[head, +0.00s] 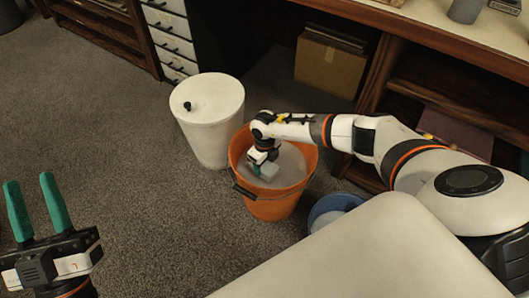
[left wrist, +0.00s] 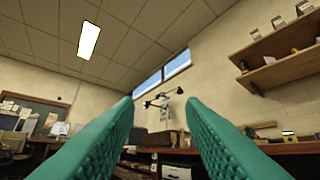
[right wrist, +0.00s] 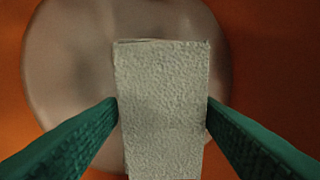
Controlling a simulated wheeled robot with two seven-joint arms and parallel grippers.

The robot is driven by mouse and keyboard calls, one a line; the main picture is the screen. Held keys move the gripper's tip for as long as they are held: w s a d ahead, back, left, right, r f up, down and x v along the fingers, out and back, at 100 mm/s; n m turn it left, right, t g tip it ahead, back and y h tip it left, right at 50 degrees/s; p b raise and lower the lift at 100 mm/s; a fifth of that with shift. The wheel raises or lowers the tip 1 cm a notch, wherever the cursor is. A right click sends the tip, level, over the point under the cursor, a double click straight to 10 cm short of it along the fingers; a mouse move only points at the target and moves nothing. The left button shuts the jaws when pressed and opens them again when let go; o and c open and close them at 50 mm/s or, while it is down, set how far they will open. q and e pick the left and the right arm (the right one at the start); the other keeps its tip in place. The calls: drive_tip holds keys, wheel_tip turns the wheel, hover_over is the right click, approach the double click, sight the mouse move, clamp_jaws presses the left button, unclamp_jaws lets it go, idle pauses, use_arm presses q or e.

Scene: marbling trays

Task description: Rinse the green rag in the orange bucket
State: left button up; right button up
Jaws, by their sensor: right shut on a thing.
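The orange bucket (head: 268,209) stands on the carpet with pale, cloudy liquid inside. My right gripper (head: 259,169) reaches into its mouth, pointing down, shut on a rag (head: 271,178). In the right wrist view the rag (right wrist: 163,105) looks pale grey-green and folded, between the two green fingers, over the liquid (right wrist: 70,70) and the orange wall (right wrist: 265,50). I cannot tell whether the rag touches the liquid. My left gripper (head: 35,192) is open and empty at the far left, fingers up, away from the bucket.
A white lidded bin (head: 211,125) stands close behind and left of the bucket. A blue bucket (head: 333,208) is at its right, partly hidden. A wooden desk (head: 440,40) with shelves and a cardboard box (head: 328,65) is behind. Carpet at left is clear.

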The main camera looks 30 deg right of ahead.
drive_tip(key=shift+r+p, duration=0.45)
drive_tip(key=shift+r, duration=0.15)
drive_tip(key=shift+r+p, duration=0.95)
drive_tip(key=shift+r, duration=0.05)
use_arm(q)
drive_tip(key=shift+w+a+f+g+y+p, duration=0.65)
drive_tip(key=shift+w+f+g+y, duration=0.9)
drive_tip(key=shift+f+g, duration=4.3)
use_arm(e)
drive_tip(key=shift+r, duration=0.95)
drive_tip(key=shift+r+p, duration=0.45)
drive_tip(key=shift+p, duration=0.2)
drive_tip(key=shift+r+p, duration=0.35)
drive_tip(key=shift+r, duration=0.05)
drive_tip(key=shift+r+p, duration=0.35)
use_arm(q)
drive_tip(key=s+a+f+n+g+y, duration=0.1)
drive_tip(key=s+a+f+g+y, duration=0.2)
drive_tip(key=s+f+g, duration=0.5)
drive_tip(key=shift+s+a+f+g+p, duration=0.4)
drive_tip(key=shift+s+a+f, duration=0.5)
drive_tip(key=shift+s+f, duration=0.9)
use_arm(e)
drive_tip(key=shift+r, duration=0.45)
